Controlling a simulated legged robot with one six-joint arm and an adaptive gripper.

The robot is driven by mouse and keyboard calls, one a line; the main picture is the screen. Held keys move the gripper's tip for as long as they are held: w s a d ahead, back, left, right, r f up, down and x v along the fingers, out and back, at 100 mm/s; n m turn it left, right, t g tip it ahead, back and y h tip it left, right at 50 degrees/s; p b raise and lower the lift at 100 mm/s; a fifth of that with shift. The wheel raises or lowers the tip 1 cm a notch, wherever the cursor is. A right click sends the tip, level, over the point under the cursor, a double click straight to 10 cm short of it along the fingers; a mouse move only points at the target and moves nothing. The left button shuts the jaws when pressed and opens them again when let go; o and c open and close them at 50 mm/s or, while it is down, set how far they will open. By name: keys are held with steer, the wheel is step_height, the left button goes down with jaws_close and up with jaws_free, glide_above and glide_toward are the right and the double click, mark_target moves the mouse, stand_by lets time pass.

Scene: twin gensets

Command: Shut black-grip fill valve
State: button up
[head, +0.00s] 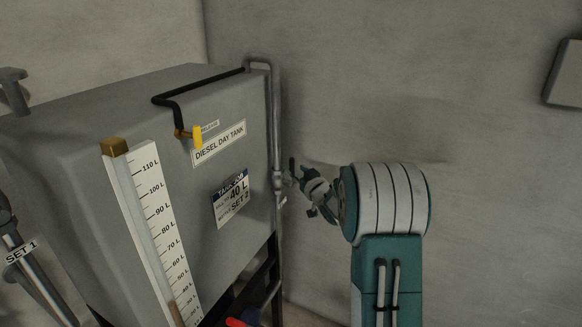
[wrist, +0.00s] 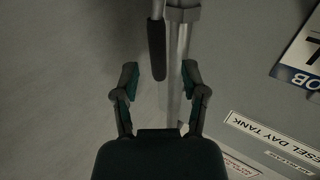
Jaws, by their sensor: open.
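The black grip (wrist: 157,50) of the fill valve shows in the wrist view as a dark sleeve on a thin lever, lying alongside a grey metal pipe (wrist: 178,55). In the head view the black grip (head: 291,166) is a small dark upright piece beside the pipe at the tank's right corner. My gripper (wrist: 159,78) is open, with one finger on each side of the grip's lower end and the pipe. No finger visibly touches the grip. In the head view my gripper (head: 304,188) is close to the valve, and much of the valve body is hard to make out.
The grey diesel day tank (head: 110,90) fills the left, with a level gauge (head: 158,215) and a yellow handle (head: 197,136) on its front. A red part (head: 236,322) shows low down. A grey wall box (head: 566,75) hangs right. Bare wall lies behind the arm.

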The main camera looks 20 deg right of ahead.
mark_target(293, 168)
steer(key=shift+w, duration=1.85)
jaws_close()
